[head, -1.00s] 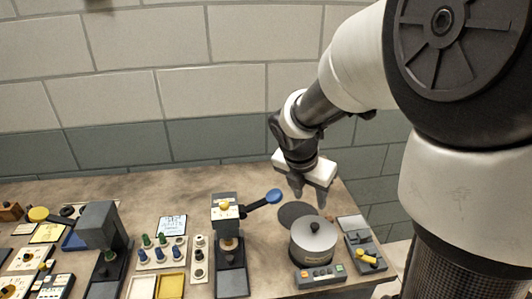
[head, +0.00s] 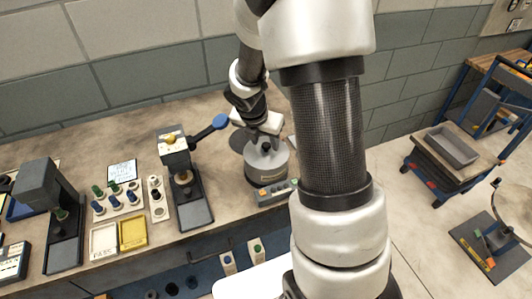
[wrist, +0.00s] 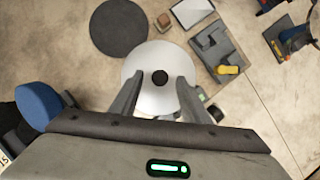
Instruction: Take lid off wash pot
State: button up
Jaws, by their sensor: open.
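The wash pot (head: 263,176) is a grey round pot near the bench's right end. Its pale lid (head: 279,157) sits on top with a dark knob (head: 266,147) in the middle. In the wrist view the lid (wrist: 146,78) is a pale disc with its dark round knob (wrist: 160,78). My gripper (head: 266,140) is above the lid, open, fingers pointing down. In the wrist view my gripper (wrist: 160,90) has one finger on each side of the knob, with gaps on both sides. Whether the fingertips are down at knob height I cannot tell.
A dark round mat (wrist: 118,27) lies beside the pot. A button panel (head: 274,193) is at the pot's front. A press with a blue-ended lever (head: 220,122) stands to the left. A grey fixture with a yellow part (wrist: 228,70) is close by.

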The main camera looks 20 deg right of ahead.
jog(key=shift+w+d+f, duration=0.15)
jog(key=shift+f, duration=0.45)
grip_shut()
